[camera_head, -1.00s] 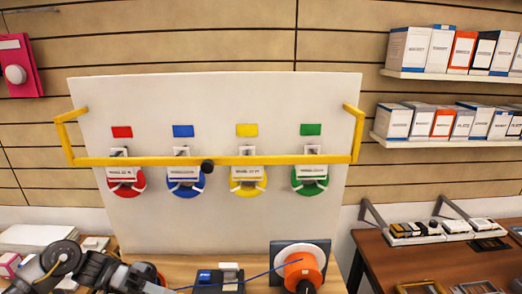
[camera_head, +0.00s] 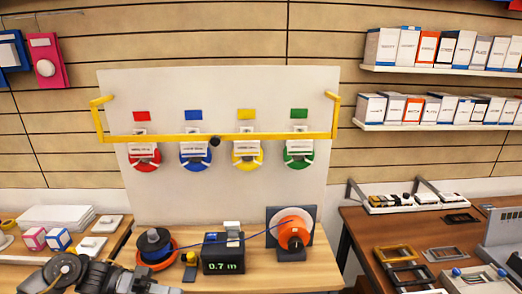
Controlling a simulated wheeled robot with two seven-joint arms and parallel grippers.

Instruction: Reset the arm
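My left arm (camera_head: 90,273) comes in at the lower left, low over the front of the bench. Its dark outer end is by the bottom edge, and I cannot make out the fingers or any held thing. My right arm and gripper are not in view. A white board (camera_head: 225,95) stands upright at the back of the bench. A yellow bar (camera_head: 175,139) with a black knob (camera_head: 214,142) runs across it, in front of red, blue, yellow and green round holders (camera_head: 298,155).
On the wooden bench (camera_head: 285,275) are a black spool (camera_head: 153,243), a meter reading 0.7 m (camera_head: 222,253) and an orange reel (camera_head: 293,232) with a blue cable. A brown table (camera_head: 365,225) with frames is at right. Boxes fill the wall shelves (camera_head: 440,72).

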